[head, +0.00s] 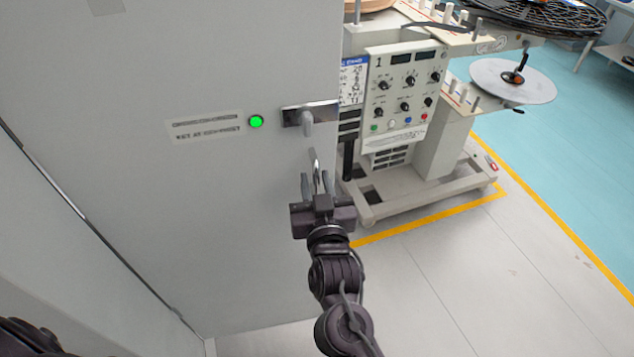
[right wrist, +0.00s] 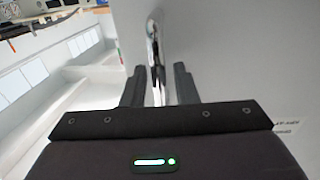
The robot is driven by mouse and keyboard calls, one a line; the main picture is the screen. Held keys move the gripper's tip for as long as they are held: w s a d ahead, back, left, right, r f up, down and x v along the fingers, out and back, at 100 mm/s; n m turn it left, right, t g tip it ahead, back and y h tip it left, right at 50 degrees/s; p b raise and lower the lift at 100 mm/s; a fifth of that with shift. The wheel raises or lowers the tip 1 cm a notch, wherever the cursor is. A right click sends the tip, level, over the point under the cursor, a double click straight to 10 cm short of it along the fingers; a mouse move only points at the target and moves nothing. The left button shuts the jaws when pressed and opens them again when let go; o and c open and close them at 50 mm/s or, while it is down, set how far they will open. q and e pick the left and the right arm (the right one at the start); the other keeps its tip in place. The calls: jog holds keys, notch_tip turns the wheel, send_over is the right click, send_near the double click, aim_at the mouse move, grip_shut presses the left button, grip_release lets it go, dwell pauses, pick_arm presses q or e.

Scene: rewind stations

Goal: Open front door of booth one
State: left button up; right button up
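The grey booth door panel (head: 150,200) fills the left half of the head view; I cannot tell if it is shut. A metal handle (head: 296,115) sits near its right edge, beside a round green light (head: 256,121). My right gripper (head: 318,180) is below the handle, fingers pointing up and apart. A thin shiny metal piece (head: 315,160) shows between or just beyond its fingertips. In the right wrist view, shiny metal (right wrist: 154,45) stands between the open fingers of the right gripper (right wrist: 158,80), with gaps on both sides. My left gripper is out of view; only a dark part of that arm shows.
A label strip (head: 205,128) is on the door. Right of the door stands a cream machine with a control panel (head: 402,90) and a wheeled base (head: 430,200). A yellow floor line (head: 430,220) runs around it. Pale floor (head: 480,290) at lower right is clear.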

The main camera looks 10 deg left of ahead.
jog(key=shift+s+d+f, duration=0.1)
jog(key=shift+s+f, duration=0.05)
jog(key=b+v, duration=0.2)
jog(key=v, duration=0.5)
jog(key=shift+s+d, duration=0.1)
jog(key=shift+s, duration=0.15)
dwell(0.3)
